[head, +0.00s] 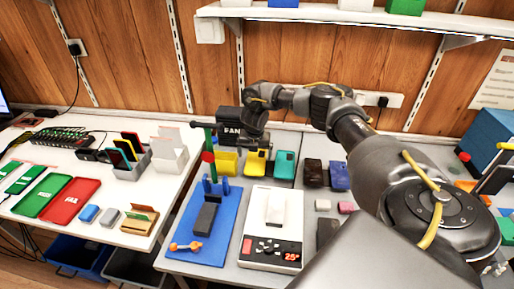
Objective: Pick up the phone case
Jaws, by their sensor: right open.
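Several phone cases lie in a row at the back of the grey table: a yellow case (227,163), a second yellow case (251,168) with a dark cutout, and a teal case (284,166). A dark brown case (313,173) and a blue one (339,177) lie further right. My right gripper (257,148) reaches in from the right and points down just above the second yellow case. It is open; whether its fingers touch the case cannot be told. My left gripper is not in view.
A black box (229,121) stands behind. The left table (128,189) holds red and green trays and card stands. A white shelf (350,14) hangs above.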

